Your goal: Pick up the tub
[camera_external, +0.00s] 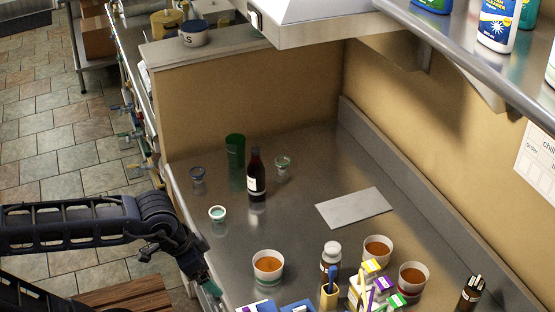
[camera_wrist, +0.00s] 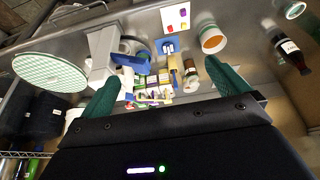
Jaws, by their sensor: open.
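Several white tubs with orange-brown contents stand on the steel counter. One tub (camera_external: 268,278) is nearest my gripper, and two more, the back tub (camera_external: 378,256) and the right tub (camera_external: 412,287), stand to the right. One such tub (camera_wrist: 211,42) shows in the wrist view, beyond the right fingertip. Which one is meant, I cannot tell. My gripper (camera_external: 212,288) has green fingers and is at the counter's left front edge, left of the nearest tub and apart from it. In the wrist view my gripper (camera_wrist: 168,88) is open, with nothing held between its fingers.
A dark bottle (camera_external: 257,180), green glass (camera_external: 235,155) and small cups stand further back. A grey sheet (camera_external: 354,208) lies mid-counter. A steel shelf (camera_external: 480,60) overhangs the right.

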